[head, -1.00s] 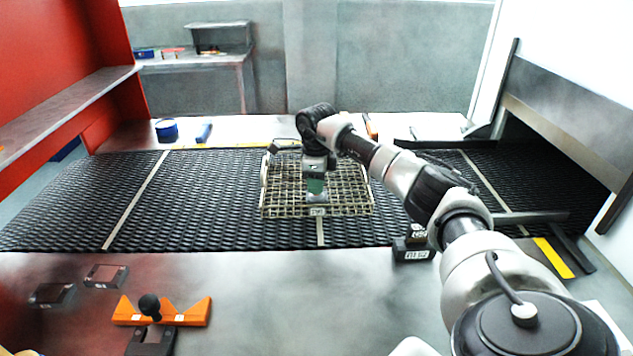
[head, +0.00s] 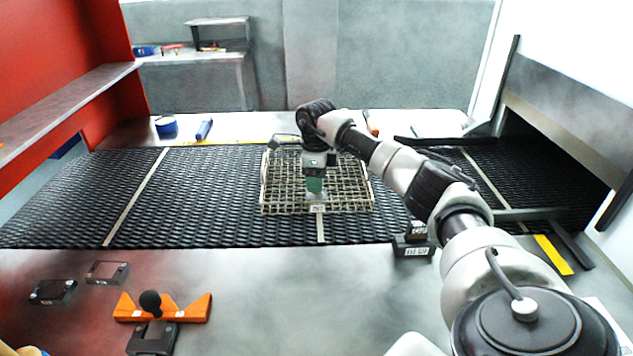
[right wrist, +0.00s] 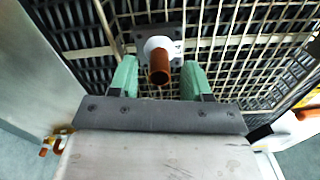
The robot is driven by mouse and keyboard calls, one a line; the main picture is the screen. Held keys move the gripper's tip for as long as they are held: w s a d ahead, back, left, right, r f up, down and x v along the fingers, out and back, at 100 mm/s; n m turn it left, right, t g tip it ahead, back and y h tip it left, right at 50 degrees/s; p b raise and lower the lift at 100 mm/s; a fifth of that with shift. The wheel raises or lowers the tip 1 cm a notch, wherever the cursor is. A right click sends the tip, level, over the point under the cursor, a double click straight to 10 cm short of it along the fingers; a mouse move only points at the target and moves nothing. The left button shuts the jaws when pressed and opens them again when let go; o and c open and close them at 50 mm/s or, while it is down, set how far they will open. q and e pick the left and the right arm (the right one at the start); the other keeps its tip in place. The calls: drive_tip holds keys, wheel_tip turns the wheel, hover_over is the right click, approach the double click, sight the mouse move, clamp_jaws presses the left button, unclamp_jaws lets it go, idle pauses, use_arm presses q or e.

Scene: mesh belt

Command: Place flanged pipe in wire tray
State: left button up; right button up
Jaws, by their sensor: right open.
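The wire tray (head: 345,208) is a pale wire basket on the black mesh belt, in the middle of the head view. My right gripper (head: 315,192) points down inside it. In the right wrist view its green fingers (right wrist: 154,78) are open, one on each side of the flanged pipe (right wrist: 159,68). The pipe has a copper-coloured tube, a white collar and a dark square flange against the tray's wires. The tube points up toward the wrist camera. Gaps show between the fingers and the tube. In the head view the pipe is mostly hidden by the gripper. My left gripper is out of view.
The mesh belt (head: 210,195) runs left to right, with free room left of the tray. An orange fixture with a black knob (head: 151,303) stands at the front left. Dark blocks (head: 413,248) sit at the belt's front edge. A blue roll (head: 166,126) lies behind the belt.

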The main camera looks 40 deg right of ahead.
wheel_tip(320, 180, up, 11)
drive_tip(key=b, duration=0.1)
idle(0.7)
